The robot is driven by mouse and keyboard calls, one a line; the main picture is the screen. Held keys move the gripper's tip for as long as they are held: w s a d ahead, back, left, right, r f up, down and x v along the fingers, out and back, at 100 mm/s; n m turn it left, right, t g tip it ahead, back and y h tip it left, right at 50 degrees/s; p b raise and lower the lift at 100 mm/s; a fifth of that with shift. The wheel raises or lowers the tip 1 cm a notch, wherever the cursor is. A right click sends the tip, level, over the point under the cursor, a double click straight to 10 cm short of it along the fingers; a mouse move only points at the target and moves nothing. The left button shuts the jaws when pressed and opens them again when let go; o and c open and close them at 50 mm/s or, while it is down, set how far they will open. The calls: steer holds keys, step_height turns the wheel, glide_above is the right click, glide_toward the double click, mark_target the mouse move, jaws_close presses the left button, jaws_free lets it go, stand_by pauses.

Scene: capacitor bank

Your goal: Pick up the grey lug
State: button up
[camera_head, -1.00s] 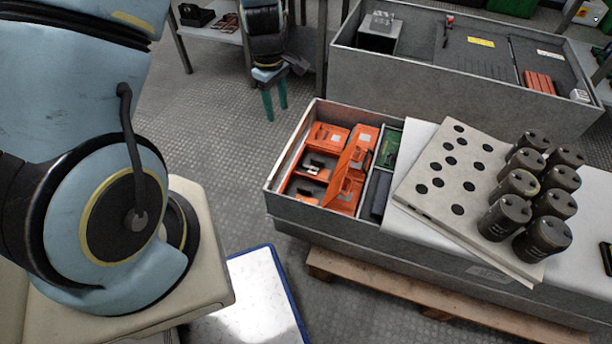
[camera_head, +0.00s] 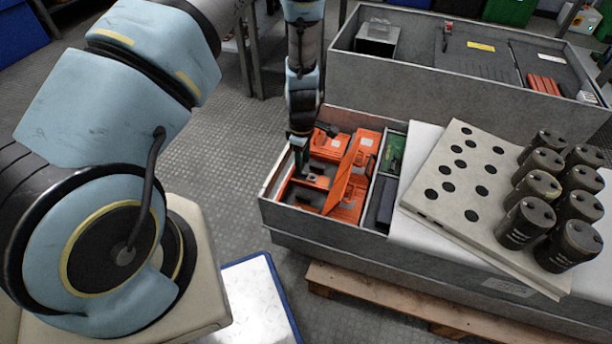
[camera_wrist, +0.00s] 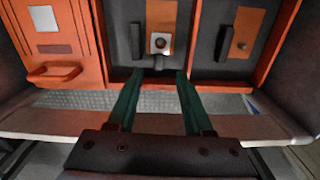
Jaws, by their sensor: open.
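In the wrist view, a small grey square piece with a dark reddish centre, which looks like the grey lug (camera_wrist: 159,42), sits in a dark recess of an orange housing (camera_wrist: 94,70). A dark stub stands below it and a dark upright bar to its left. My gripper (camera_wrist: 155,80) is open and empty, its two green fingers pointing at that recess. The fingertips show just short of the lug, one to each side. In the head view, my gripper (camera_head: 300,163) hangs over the left side of the bin (camera_head: 330,221) and hides part of the housing (camera_head: 352,180); I cannot make out the lug there.
A green circuit board (camera_head: 393,155) lies in the bin's right compartment. Right of it are a white perforated plate (camera_head: 440,190) and several dark cylinders (camera_head: 541,160). A larger grey bin (camera_head: 420,80) stands behind. Bin walls are close around my gripper.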

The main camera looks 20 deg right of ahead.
mark_target(307, 175)
step_height(307, 175, down, 4)
steer(key=shift+w+r, duration=0.15)
steer(key=shift+r, duration=0.1)
jaws_close()
stand_by(0.3)
